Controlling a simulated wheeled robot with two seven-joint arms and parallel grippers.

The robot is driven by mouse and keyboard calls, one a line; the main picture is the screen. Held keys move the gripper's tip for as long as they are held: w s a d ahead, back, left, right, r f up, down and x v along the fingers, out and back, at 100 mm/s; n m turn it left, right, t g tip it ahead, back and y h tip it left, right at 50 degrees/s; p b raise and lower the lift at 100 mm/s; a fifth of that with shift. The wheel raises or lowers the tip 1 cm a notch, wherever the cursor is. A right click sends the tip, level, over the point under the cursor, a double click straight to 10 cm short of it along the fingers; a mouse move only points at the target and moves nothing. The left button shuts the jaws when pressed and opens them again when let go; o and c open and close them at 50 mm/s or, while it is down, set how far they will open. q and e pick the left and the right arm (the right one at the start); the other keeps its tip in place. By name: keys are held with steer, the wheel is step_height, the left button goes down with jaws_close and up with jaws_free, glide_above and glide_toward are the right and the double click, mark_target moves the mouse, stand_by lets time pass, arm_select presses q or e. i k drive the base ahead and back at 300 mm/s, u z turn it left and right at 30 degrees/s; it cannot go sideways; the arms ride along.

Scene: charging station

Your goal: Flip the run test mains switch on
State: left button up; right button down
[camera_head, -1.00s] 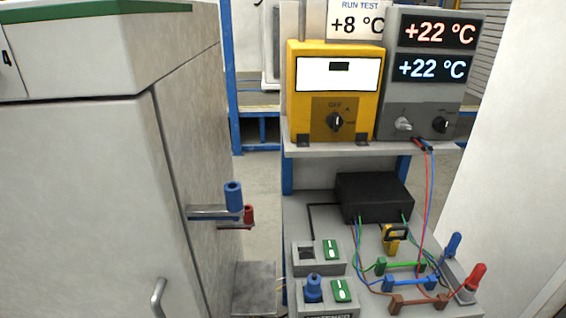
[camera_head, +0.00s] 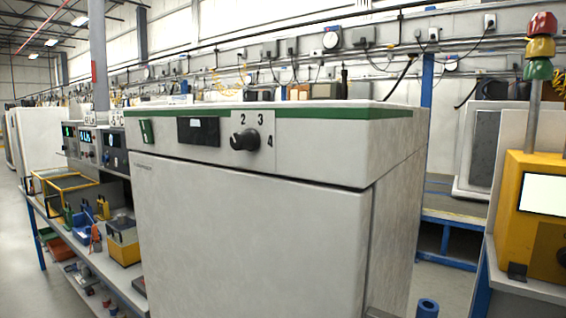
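A white cabinet (camera_head: 250,225) fills the middle of the view. Its front panel carries a green rocker switch (camera_head: 146,131) at the left end, a small dark display (camera_head: 198,131), and a black knob (camera_head: 244,139) beside the numbers 2, 3 and 4. No label I can read marks any switch as the run test mains switch. The green switches on the low bench at the right, seen earlier, are outside this view. Neither of my grippers shows.
A yellow meter (camera_head: 522,205) stands on a shelf at the right, with a red, amber and green stack light (camera_head: 540,45) above. A blue cylinder top (camera_head: 427,308) shows beside the cabinet. A bench (camera_head: 95,250) with meters and tools runs along the left.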

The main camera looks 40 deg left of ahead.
mark_target(145, 125)
steer(key=u, duration=2.6)
steer(key=k, duration=0.65)
steer(key=u, duration=0.85)
steer(key=i, duration=1)
steer(key=z, duration=0.75)
steer(key=i, duration=0.95)
steer(key=z, duration=0.9)
